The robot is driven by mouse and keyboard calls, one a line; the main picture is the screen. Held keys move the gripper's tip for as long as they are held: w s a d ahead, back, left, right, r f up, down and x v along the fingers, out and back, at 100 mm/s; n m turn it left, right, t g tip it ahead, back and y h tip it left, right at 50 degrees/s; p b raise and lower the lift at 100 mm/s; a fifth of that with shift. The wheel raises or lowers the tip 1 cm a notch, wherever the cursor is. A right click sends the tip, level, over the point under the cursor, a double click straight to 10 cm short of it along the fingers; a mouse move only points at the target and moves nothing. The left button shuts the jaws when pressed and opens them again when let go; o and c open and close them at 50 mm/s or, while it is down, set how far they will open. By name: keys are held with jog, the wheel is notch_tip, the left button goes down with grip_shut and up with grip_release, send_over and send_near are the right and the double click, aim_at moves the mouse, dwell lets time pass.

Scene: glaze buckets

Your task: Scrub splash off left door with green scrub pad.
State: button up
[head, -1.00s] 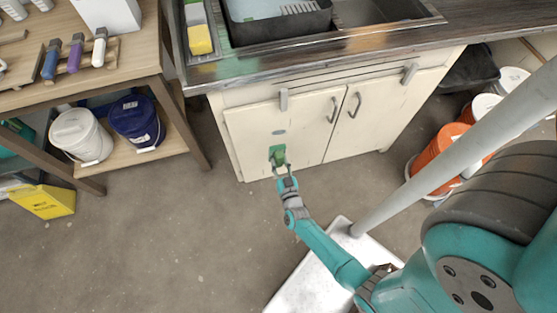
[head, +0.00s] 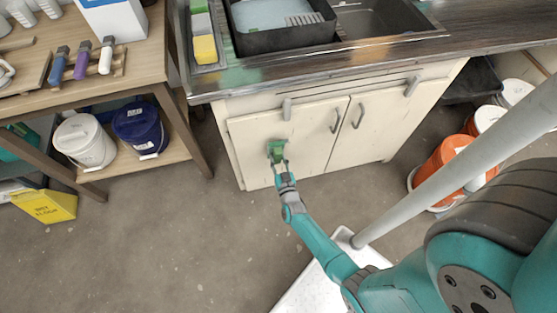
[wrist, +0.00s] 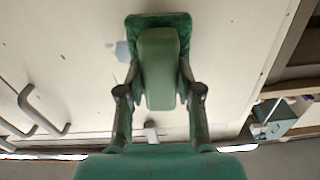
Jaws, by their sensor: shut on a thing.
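My gripper (head: 280,166) is shut on the green scrub pad (head: 276,148) in front of the left door (head: 305,125) of the cream sink cabinet. In the wrist view the gripper's fingers (wrist: 158,90) hold the pad's lighter green grip block (wrist: 158,65). The darker scrub face (wrist: 158,20) lies at or very near the door; I cannot tell if it touches. A grey-blue splash (wrist: 121,51) shows on the door beside the pad's edge in the wrist view. The pad may hide part of it. In the head view the splash is hidden.
Door handles (head: 336,115) stick out right of the pad. The dark counter (head: 330,62) overhangs above. A wooden table with a lower shelf (head: 160,160) stands left, and orange buckets (head: 440,160) stand right. The floor (head: 215,240) in front of the left door is mostly clear.

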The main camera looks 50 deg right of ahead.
jog(key=shift+x, duration=0.95)
dwell(0.6)
jog(key=shift+s+d, duration=0.7)
jog(key=shift+d, duration=0.3)
jog(key=shift+s+d, duration=0.7)
jog(key=shift+d, duration=0.3)
jog(key=shift+s+d, duration=0.7)
jog(key=shift+d, duration=0.3)
jog(key=shift+w+a+r, duration=0.1)
jog(key=shift+w+a, duration=0.6)
jog(key=shift+a, duration=0.3)
jog(key=shift+w+a+f, duration=0.1)
jog(key=shift+w+a, duration=0.65)
jog(key=shift+a, duration=0.25)
jog(key=shift+w+a+r, duration=0.1)
jog(key=shift+w+a, duration=0.6)
jog(key=shift+a, duration=0.3)
jog(key=shift+v, duration=3.1)
